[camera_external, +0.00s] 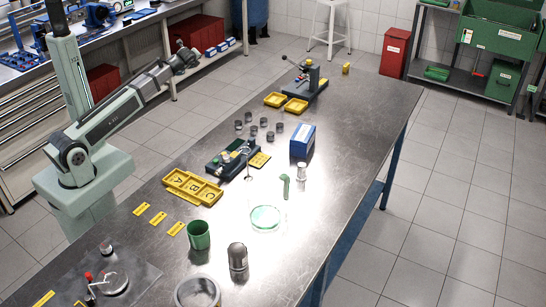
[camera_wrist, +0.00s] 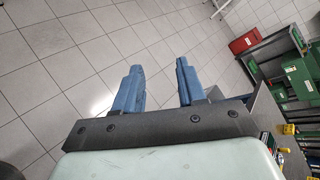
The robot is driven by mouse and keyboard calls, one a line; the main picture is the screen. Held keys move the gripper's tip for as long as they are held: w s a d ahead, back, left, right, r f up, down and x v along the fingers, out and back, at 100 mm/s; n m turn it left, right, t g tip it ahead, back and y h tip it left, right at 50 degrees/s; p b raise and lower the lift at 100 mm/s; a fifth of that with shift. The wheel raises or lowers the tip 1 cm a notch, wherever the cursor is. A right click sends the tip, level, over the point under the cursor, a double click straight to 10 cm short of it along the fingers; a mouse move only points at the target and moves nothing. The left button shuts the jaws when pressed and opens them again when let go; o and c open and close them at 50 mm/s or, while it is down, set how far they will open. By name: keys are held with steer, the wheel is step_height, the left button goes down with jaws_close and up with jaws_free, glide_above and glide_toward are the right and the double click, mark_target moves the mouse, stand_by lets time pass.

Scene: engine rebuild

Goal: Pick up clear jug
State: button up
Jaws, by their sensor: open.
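The clear jug (camera_external: 265,216) is on the metal table in the external view, right of the middle. It is see-through with a pale green tint low down, so its outline is hard to make out. A green handle-like piece (camera_external: 285,187) shows just behind it; I cannot tell whether it belongs to the jug. My gripper (camera_external: 186,57) is raised at the upper left, far from the jug. In the wrist view my gripper (camera_wrist: 158,75) has its two blue fingers apart with nothing between them. The jug is not visible in the wrist view.
A green cup (camera_external: 199,235), a dark metal cylinder (camera_external: 238,257) and a small clear bottle (camera_external: 301,172) stand near the jug. A blue box (camera_external: 303,142) is behind it. Yellow trays (camera_external: 192,187) lie to the left. The table's right side is clear.

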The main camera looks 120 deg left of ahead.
steer(key=w+a+r+n+t+y, duration=0.1)
steer(key=w+a+r+t, duration=0.15)
steer(key=w, duration=0.55)
steer(key=w+a+r+t+y, duration=0.1)
steer(key=w+t, duration=0.2)
steer(key=w, duration=0.4)
steer(key=w+a+r+n+t, duration=0.1)
steer(key=w+r+t, duration=0.1)
steer(key=w, duration=0.6)
steer(key=w+d+r+n+t, duration=0.1)
steer(key=w+r+t, duration=0.25)
steer(key=w, duration=0.55)
steer(key=w+d+r+n+t, duration=0.1)
steer(key=w+d+r+t, duration=0.2)
steer(key=w, duration=0.7)
steer(key=m+t+h, duration=0.5)
steer(key=h, duration=1.2)
glide_toward(287, 196)
steer(key=w, duration=0.3)
steer(key=shift+d+r, duration=0.3)
steer(key=shift+r, duration=0.1)
steer(key=shift+x, duration=3.05)
steer(key=shift+r, duration=0.2)
steer(key=shift+c, duration=0.2)
